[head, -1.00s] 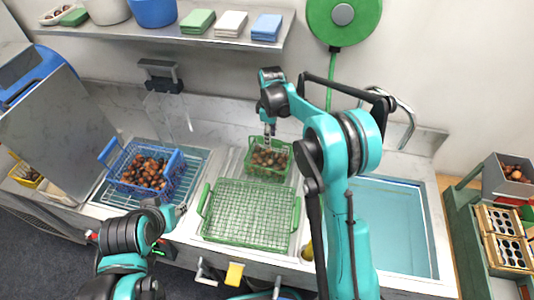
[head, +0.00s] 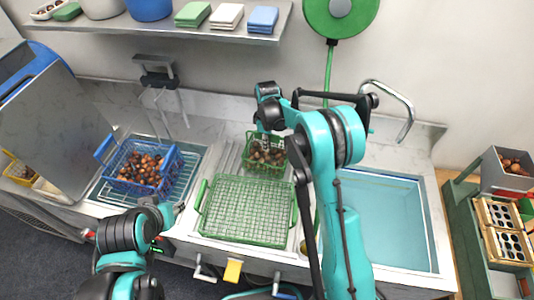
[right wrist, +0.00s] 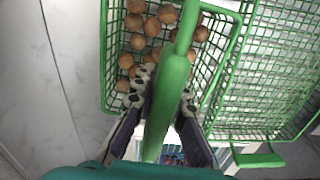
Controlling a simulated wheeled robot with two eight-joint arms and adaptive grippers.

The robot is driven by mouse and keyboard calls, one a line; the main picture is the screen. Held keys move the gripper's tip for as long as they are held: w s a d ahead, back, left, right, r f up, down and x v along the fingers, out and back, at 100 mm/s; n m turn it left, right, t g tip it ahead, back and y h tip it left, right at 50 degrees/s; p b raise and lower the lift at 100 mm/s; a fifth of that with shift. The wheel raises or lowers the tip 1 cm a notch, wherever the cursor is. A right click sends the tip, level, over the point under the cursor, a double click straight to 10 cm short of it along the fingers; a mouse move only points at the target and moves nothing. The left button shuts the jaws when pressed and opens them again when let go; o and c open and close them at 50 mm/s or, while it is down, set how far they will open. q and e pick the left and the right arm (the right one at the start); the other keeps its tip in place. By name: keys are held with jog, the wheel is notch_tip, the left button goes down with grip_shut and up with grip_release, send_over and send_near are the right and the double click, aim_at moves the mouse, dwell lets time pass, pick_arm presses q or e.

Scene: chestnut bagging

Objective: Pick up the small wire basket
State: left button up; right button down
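The small wire basket (head: 265,158) is green, holds brown chestnuts and stands upright behind the large green wire basket. My right gripper (head: 266,130) points down at it. In the right wrist view, the basket (right wrist: 108,60) lies below my right gripper (right wrist: 165,88), and its thick green handle (right wrist: 172,85) passes between the two fingers. The fingers are apart, one on each side of the handle; whether they touch it is hard to tell. My left gripper (head: 172,211) is low at the left, near the blue basket, with its fingers unclear.
The large green basket (head: 246,241) is empty and close in front. A blue basket (head: 140,189) of chestnuts stands on a rack at the left. The blue sink basin (head: 382,225) with a curved tap (head: 408,118) is at the right. A shelf (head: 150,30) hangs at the back.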

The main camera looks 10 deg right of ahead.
dwell(0.6)
jog(key=shift+r, duration=0.6)
jog(key=r, duration=0.2)
jog(key=d+r, duration=0.1)
jog(key=shift+s+d+r+p, duration=0.1)
jog(key=shift+s+r+p, duration=0.15)
jog(key=shift+r+p, duration=0.15)
jog(key=s+d+r, duration=0.4)
jog(key=d+r, duration=0.2)
jog(key=d, duration=0.3)
jog(key=shift+s+d+p, duration=0.15)
jog(key=shift+s+p, duration=0.25)
jog(key=shift+p, duration=0.05)
